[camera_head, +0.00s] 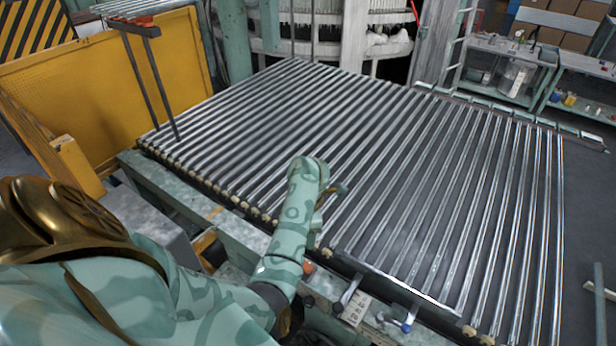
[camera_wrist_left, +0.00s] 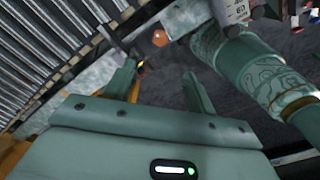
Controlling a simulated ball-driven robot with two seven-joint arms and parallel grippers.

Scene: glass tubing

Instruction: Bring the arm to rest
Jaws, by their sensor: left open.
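My left arm (camera_head: 290,235) comes in from the left in the head view and bends up at the near edge of the roller table (camera_head: 230,207). Its hand is mostly hidden behind the forearm there. In the left wrist view my left gripper (camera_wrist_left: 158,75) is open, with its two fingers apart and nothing between them. Beyond the fingers are dark floor and a bit of yellow. The table's rollers (camera_wrist_left: 45,45) show at the upper left of that view. My right gripper is not in view.
Long shiny parallel rods cover the table. A pale strip (camera_head: 405,283) lies along the near right edge, above a blue-tipped lever (camera_head: 407,325). A yellow panel (camera_head: 110,75) stands at the left. A dark upright frame (camera_head: 150,80) rises from the table's left corner. Carts (camera_head: 505,65) stand at the back right.

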